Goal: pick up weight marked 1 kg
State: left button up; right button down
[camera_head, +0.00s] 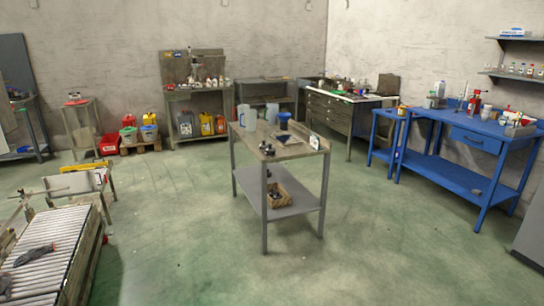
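No weight with a readable 1 kg mark shows; any markings are too small to read at this distance. A grey two-level table (300,152) stands in the middle of the room. Small dark objects (267,149), possibly weights, sit at the near left of its top. A wicker basket (291,194) stands on its lower shelf, with small dark items in and beside it that I cannot identify. Neither of my grippers is in view.
The table top also holds a blue container (284,121), clear jugs (248,120) and a small sign (314,142). A blue workbench (455,175) stands right, a roller conveyor (50,250) lower left. Green floor (380,245) around the table is clear.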

aim_at(270, 151)
jog(key=i+z, duration=0.35)
jog(key=i, duration=3.6)
